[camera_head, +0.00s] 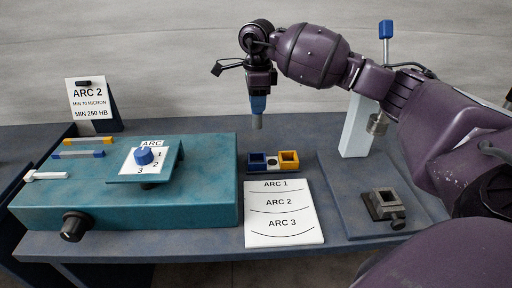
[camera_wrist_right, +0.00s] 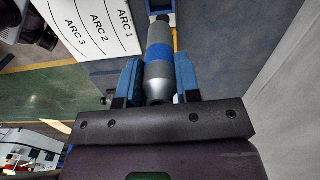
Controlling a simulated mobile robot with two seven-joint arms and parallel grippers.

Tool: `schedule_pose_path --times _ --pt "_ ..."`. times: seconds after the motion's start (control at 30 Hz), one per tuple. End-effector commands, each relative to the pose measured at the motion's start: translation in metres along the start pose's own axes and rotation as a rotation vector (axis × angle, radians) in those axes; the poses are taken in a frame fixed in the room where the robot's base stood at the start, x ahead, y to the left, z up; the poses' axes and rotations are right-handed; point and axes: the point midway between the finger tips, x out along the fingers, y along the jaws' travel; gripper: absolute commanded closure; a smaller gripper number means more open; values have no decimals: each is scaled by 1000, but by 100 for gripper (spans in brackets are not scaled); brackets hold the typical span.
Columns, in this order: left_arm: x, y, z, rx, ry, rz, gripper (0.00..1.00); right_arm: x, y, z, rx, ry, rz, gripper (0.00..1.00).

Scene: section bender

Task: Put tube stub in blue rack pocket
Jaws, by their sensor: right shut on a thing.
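My right gripper (camera_head: 258,98) hangs above the back of the table, fingers pointing down, shut on the tube stub (camera_head: 257,122). The stub is a grey cylinder, its lower end showing below the blue fingers. In the right wrist view the stub (camera_wrist_right: 158,70) has a blue band and sits between the two fingers (camera_wrist_right: 158,82). The rack stands below, with a blue pocket (camera_head: 257,168) at left and a yellow pocket (camera_head: 289,161) at right. The stub is apart from the rack, above the blue pocket's side. My left gripper is not in view.
The arc card (camera_head: 283,225) lies in front of the rack. A grey clamp block (camera_head: 384,206) and a white post (camera_head: 358,128) stand right. An ARC 2 sign (camera_head: 90,100) stands at the back left.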

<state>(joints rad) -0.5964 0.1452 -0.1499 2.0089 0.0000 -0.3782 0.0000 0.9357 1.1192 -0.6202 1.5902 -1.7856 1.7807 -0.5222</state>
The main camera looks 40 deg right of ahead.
Motion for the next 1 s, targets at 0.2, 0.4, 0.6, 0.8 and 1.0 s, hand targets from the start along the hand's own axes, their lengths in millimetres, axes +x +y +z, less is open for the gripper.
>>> schedule_pose_path --times 0.2,0.4,0.6,0.8,1.0 --pt "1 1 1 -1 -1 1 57 50 1 0 0 0 4 96" --pt "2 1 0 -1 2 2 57 86 0 1 0 -1 2 96" --pt "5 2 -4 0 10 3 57 100 0 0 0 -1 -1 96" --pt "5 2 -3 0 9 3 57 117 0 0 -1 0 2 96" --pt "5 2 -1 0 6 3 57 142 0 1 0 -1 0 96"
